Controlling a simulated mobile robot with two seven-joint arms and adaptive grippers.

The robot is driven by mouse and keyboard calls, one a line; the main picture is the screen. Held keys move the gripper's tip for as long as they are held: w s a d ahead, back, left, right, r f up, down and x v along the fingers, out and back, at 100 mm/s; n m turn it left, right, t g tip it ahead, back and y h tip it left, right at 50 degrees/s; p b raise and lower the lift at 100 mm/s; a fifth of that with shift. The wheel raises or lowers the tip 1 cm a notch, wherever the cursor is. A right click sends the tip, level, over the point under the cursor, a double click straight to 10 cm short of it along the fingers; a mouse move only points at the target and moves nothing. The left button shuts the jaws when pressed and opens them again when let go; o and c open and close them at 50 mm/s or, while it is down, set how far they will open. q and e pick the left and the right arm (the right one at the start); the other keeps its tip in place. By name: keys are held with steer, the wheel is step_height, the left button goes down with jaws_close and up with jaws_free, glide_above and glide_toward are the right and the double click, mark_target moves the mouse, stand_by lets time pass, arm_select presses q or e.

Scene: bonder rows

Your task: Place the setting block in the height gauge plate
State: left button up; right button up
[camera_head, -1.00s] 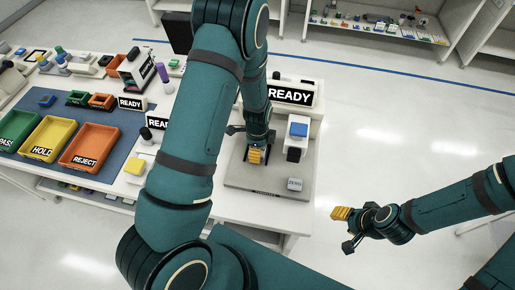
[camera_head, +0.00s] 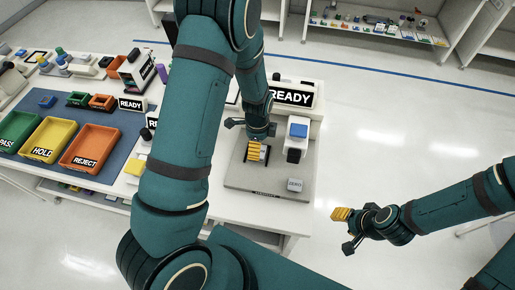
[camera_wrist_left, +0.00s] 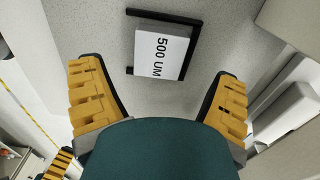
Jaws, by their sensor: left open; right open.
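A white setting block (camera_wrist_left: 160,55) labelled "500 UM" lies in the left wrist view, beside black rails on the grey height gauge plate (camera_wrist_left: 100,20). The plate (camera_head: 240,178) also shows in the head view, on the white bench. My left gripper (camera_head: 254,152) is above the plate in the head view, mostly hiding the block there. In the left wrist view its yellow fingers (camera_wrist_left: 160,105) are wide apart, one to each side of the block, not touching it. My right gripper (camera_head: 343,228) is open and empty, off the bench's right side.
A small block marked "ZERO" (camera_head: 295,185) sits at the plate's front right. A gauge with a blue top (camera_head: 298,131) stands at the plate's right, in front of a READY sign (camera_head: 291,96). Coloured trays (camera_head: 90,147) lie on a blue mat at left.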

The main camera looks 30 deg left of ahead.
arm_select(q)
step_height(320, 180, up, 8)
arm_select(e)
steer(key=shift+r, duration=0.15)
arm_select(q)
steer(key=shift+s, duration=0.1)
stand_by(0.5)
